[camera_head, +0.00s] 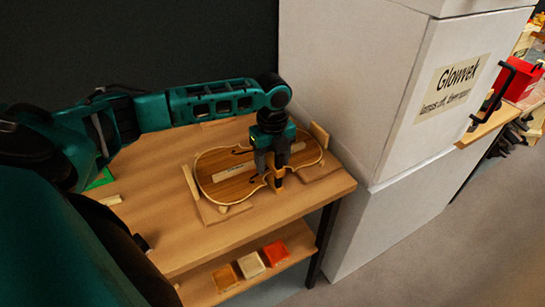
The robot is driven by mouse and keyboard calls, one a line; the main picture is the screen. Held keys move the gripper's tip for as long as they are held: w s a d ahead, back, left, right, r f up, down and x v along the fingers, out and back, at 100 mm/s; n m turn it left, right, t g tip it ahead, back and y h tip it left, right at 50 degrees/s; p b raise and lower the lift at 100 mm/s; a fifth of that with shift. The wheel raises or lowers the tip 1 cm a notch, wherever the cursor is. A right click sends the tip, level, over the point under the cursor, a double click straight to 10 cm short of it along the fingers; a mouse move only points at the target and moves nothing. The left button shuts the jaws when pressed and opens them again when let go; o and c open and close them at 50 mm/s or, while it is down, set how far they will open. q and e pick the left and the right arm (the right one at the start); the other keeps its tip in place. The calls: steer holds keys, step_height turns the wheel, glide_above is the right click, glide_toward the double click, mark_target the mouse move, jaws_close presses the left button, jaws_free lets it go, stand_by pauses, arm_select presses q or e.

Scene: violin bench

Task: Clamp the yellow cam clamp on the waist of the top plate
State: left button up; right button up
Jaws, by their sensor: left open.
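The violin top plate (216,186) lies flat on the wooden bench, pale-rimmed with a brown striped face. The yellow cam clamp (278,184) stands at the plate's near edge by the waist, with dark parts near its lower end. My left gripper (273,163) points down directly above the clamp with its fingers open. The fingers hide the clamp's upper part. I cannot tell whether the clamp's jaws grip the plate's edge. My right gripper is not in view.
Wooden blocks (319,135) stand around the plate on the bench (180,240). A lower shelf holds orange, cream and red blocks (275,252). A tall white cabinet (345,80) stands close to the right. The bench front is mostly clear.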

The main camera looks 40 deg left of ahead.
arm_select(q)
step_height(320, 180, up, 12)
steer(key=shift+r, duration=0.25)
stand_by(0.6)
